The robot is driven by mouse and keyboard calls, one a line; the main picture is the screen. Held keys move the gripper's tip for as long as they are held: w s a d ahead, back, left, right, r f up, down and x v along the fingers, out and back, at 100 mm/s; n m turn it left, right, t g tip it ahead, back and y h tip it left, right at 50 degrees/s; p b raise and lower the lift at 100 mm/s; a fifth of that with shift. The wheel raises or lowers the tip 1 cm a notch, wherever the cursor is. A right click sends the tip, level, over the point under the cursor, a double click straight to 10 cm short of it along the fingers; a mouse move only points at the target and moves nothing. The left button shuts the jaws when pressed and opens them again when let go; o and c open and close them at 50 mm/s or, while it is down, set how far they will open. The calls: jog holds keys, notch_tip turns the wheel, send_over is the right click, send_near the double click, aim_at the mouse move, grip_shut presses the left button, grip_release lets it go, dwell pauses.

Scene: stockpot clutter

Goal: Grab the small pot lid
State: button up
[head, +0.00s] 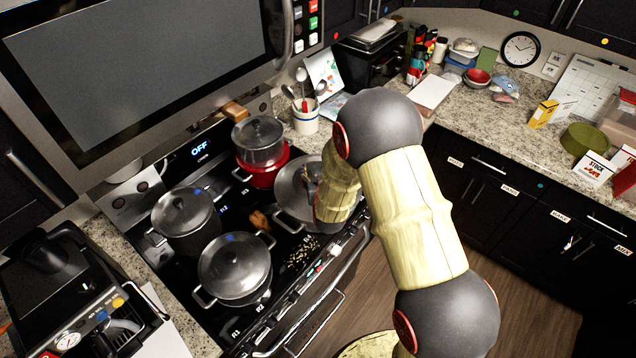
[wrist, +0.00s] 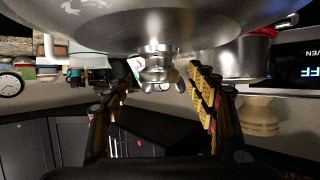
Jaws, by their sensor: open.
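A grey metal lid (wrist: 160,18) fills the top of the wrist view, with its knob (wrist: 158,68) between the fingers of my gripper (wrist: 150,80). The fingers are open on either side of the knob, and I cannot tell whether either touches it. In the head view my gripper (head: 311,180) is over the lidded pan (head: 290,190) at the stove's right; my arm hides part of both. Other lids show on the back pot (head: 257,132), the left pot (head: 181,212) and the front pot (head: 234,268). I cannot tell for certain which is the small one.
A red pot (head: 262,172) sits under the back pot, close to the pan. A utensil crock (head: 305,118) stands on the counter behind. The microwave (head: 140,70) overhangs the stove at upper left. Brown scraps (head: 259,219) lie between the pots.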

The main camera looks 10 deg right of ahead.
jog(key=shift+w+d+f, duration=0.1)
jog(key=shift+w+f, duration=0.1)
jog(key=shift+w, duration=0.3)
jog(key=shift+c, duration=0.2)
grip_shut()
dwell(0.3)
dwell(0.4)
